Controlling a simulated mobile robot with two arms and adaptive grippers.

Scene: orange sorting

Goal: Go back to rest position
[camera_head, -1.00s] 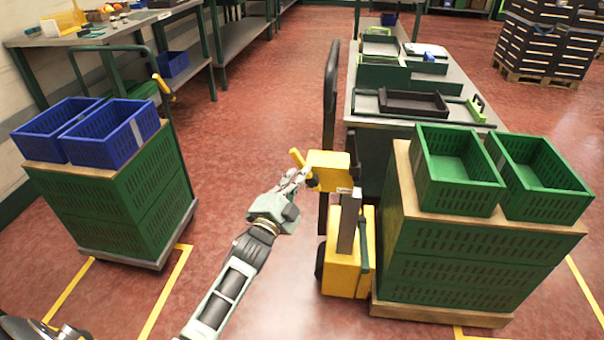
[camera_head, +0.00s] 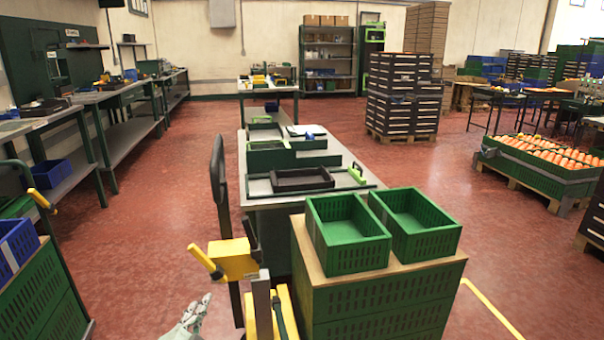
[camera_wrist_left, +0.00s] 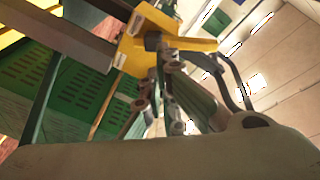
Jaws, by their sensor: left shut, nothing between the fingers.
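My left gripper (camera_head: 200,306) shows at the bottom of the head view, just left of the yellow lift cart (camera_head: 236,259). It is shut and empty. In the left wrist view its fingers (camera_wrist_left: 162,60) come close together just below a yellow part (camera_wrist_left: 170,38) of the cart. I cannot tell whether they touch it. My right gripper is in neither view.
Two green crates (camera_head: 347,252) (camera_head: 414,244) stand on a green stack to the right. A long table (camera_head: 283,200) with trays lies beyond it. Blue crates (camera_head: 14,249) are at the left edge. Red floor (camera_head: 160,220) between is free.

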